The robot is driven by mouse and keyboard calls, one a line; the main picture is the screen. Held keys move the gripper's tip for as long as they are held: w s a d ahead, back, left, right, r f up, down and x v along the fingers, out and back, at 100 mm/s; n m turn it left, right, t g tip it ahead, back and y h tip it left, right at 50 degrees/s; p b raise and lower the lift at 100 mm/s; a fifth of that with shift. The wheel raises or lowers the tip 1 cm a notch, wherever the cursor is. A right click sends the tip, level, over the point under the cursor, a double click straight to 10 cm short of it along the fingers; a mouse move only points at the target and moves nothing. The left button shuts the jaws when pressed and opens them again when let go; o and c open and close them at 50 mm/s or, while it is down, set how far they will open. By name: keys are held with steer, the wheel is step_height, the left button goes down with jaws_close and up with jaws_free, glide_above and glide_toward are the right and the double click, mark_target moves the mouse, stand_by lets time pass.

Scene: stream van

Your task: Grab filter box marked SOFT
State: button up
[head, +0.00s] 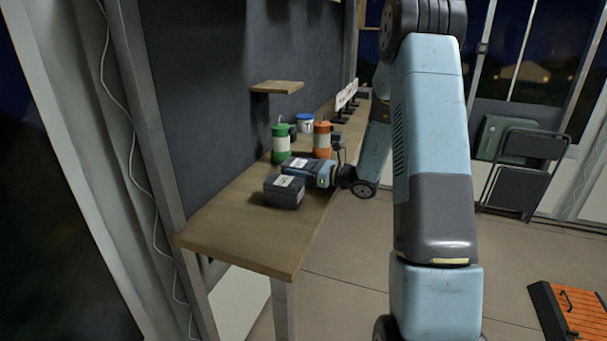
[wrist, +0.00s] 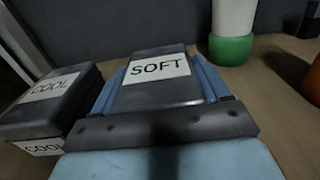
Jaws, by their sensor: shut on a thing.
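The dark filter box marked SOFT (wrist: 159,80) fills the middle of the wrist view, its white label facing up. My gripper (wrist: 163,82) is shut on it, with a blue finger along each side of the box. In the head view the SOFT box (head: 297,164) is on or just above the wooden bench, and my gripper (head: 308,170) reaches it from the right. I cannot tell whether the box touches the bench. A second dark box marked COOL (wrist: 50,100) stands close to the left; it also shows in the head view (head: 284,191), nearer the front.
A blue-and-white tub (head: 304,123) is farther back. A small shelf (head: 277,87) juts from the wall above. The bench's near end (head: 240,230) is clear.

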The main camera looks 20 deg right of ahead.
steer(key=shift+c, duration=0.8)
